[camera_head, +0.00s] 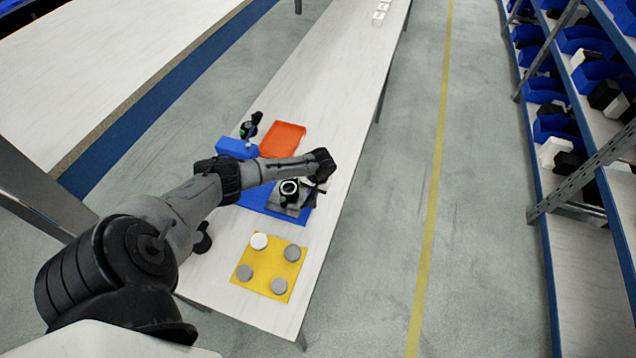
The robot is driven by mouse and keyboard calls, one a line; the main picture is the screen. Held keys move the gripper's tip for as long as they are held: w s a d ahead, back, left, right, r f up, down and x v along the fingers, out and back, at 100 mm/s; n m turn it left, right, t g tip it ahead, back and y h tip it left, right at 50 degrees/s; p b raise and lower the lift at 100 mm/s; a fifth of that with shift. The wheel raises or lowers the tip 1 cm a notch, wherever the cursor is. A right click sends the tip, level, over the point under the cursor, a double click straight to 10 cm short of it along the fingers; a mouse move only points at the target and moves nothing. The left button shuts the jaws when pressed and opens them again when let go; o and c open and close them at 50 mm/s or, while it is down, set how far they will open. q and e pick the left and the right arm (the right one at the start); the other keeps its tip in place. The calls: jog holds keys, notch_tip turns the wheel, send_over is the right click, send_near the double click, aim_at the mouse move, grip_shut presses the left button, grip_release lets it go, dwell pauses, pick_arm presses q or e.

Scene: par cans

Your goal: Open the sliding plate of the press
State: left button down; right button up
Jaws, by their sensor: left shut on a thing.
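The press (289,188), with a round dark-rimmed cup on top and a grey plate (294,210) at its base, stands on a blue mat (252,198) on the long white table. My left arm reaches over the mat from the left, and its wrist bends down at the right side of the press. My left gripper (308,190) is small and dark there, shut on the sliding plate at the press's right side. The fingertips and the exact grip are largely hidden by the wrist. My right gripper is not in view.
A yellow mat (268,267) with one white and several grey round cans lies at the near end of the table. An orange tray (282,139), a blue box (237,149) and a dark device (250,126) stand beyond the press. Shelves with blue bins (547,90) are at right.

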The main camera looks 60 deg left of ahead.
pick_arm(q)
jog(key=shift+w+d, duration=0.1)
jog(key=c, duration=1.2)
grip_release()
jog(key=shift+o, duration=0.2)
notch_tip(320, 180, up, 14)
jog(key=w+d+p, duration=0.1)
jog(key=p, duration=0.2)
jog(key=shift+w+d+f, duration=0.2)
jog(key=shift+w+d, duration=0.15)
